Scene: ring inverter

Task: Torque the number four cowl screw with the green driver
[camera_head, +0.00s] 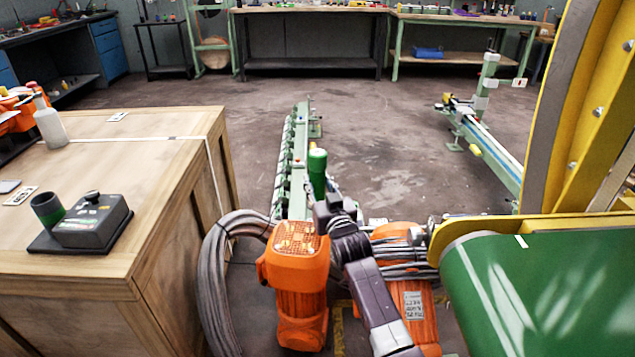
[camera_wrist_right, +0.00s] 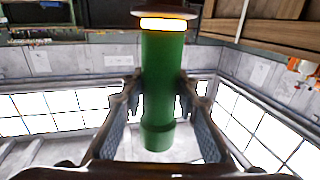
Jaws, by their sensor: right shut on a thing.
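The green driver (camera_head: 317,168) stands roughly upright in my right gripper (camera_head: 322,198), behind the orange motors. In the right wrist view the driver (camera_wrist_right: 163,85) fills the middle, with the two fingers (camera_wrist_right: 160,105) shut on its sides. A grille cowl (camera_head: 297,237) caps the nearer orange motor (camera_head: 300,300), in front of and left of my right gripper. The driver is apart from this cowl. The cowl screws and any numbers are too small to make out. A second orange motor (camera_head: 415,305) is partly hidden behind my right arm. My left gripper is out of view.
A wooden crate (camera_head: 150,190) at left carries a dark grey unit (camera_head: 92,222) with a cup and a white bottle (camera_head: 50,122). Thick grey cables (camera_head: 213,275) loop beside the motor. A green belt (camera_head: 545,290) and yellow ring frame (camera_head: 575,100) block the right.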

